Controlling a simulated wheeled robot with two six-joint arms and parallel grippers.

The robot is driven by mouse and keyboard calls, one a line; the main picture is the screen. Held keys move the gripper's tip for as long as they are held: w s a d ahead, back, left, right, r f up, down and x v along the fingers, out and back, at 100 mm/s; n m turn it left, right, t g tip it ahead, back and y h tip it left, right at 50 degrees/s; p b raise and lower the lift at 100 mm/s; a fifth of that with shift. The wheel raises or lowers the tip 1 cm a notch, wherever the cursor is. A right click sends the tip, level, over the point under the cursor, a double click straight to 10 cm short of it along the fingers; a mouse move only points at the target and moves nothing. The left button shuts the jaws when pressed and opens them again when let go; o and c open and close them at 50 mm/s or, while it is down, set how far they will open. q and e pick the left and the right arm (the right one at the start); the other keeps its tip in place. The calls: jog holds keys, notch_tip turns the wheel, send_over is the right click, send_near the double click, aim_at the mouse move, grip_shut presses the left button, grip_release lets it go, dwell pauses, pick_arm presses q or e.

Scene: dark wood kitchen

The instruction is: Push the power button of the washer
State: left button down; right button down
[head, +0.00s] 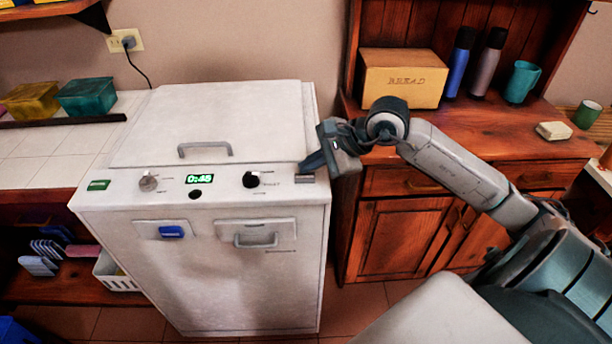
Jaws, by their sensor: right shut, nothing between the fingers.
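The white washer (250,205) stands left of centre, its lid (205,120) down. Its front panel has a lit green display (199,179) reading 0:45, a silver knob (149,182) and a black knob (251,180). A green rectangular piece (98,185) sits at the panel's left end and a small grey rectangular button (305,179) at its right end. Which of these is the power button is not legible. My right gripper (312,163) is shut and empty, its tips just above the grey button; I cannot tell whether they touch it. My left gripper is out of view.
A wooden cabinet (395,235) stands right of the washer, with a bread box (402,78), bottles and a teal mug (521,82) on top. A tiled counter (50,150) with two containers is at left. A cord hangs from the wall outlet (127,41).

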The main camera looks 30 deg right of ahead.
aim_at(310, 178)
notch_tip(310, 178, up, 6)
jog(key=p, duration=0.2)
jog(key=shift+p, duration=0.3)
